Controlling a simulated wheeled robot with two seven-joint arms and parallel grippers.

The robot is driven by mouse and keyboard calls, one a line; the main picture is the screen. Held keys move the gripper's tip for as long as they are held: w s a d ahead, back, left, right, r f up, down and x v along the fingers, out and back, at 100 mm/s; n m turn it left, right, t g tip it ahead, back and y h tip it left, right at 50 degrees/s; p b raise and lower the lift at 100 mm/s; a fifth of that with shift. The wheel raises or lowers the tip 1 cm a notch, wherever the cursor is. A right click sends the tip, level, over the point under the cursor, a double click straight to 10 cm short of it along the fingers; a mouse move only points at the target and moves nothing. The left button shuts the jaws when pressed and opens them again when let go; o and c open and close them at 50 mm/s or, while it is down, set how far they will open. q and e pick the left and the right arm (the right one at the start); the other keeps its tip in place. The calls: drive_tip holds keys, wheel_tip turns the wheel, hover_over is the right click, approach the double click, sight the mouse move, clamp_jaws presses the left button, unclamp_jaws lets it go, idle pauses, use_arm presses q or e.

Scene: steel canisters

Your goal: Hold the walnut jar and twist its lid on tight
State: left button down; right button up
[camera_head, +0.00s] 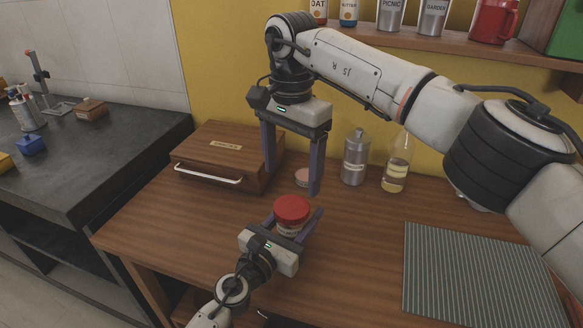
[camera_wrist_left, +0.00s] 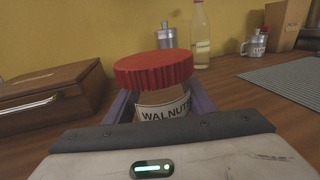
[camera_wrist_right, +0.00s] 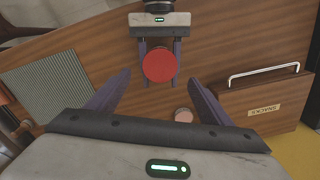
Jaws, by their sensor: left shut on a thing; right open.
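The walnut jar (camera_wrist_left: 164,111) has a label reading WALNUT and a red ribbed lid (camera_head: 292,208) sitting on its top. In the left wrist view the lid (camera_wrist_left: 153,69) looks slightly tilted; I cannot tell if it is tight. My left gripper (camera_head: 300,222) is shut around the jar's body, low over the front of the wooden table. My right gripper (camera_head: 292,182) is open and empty, pointing down above and behind the jar. In the right wrist view the red lid (camera_wrist_right: 159,65) shows beyond my open fingers.
A wooden box with a handle (camera_head: 222,155) stands at the left back. A small pinkish round object (camera_head: 303,177), a steel canister (camera_head: 355,157) and a bottle (camera_head: 396,172) stand behind the jar. A striped mat (camera_head: 480,275) lies at right. A shelf (camera_head: 440,42) with canisters runs above.

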sight(292, 206)
drive_tip(key=shift+f, duration=4)
drive_tip(key=shift+c, duration=0.3)
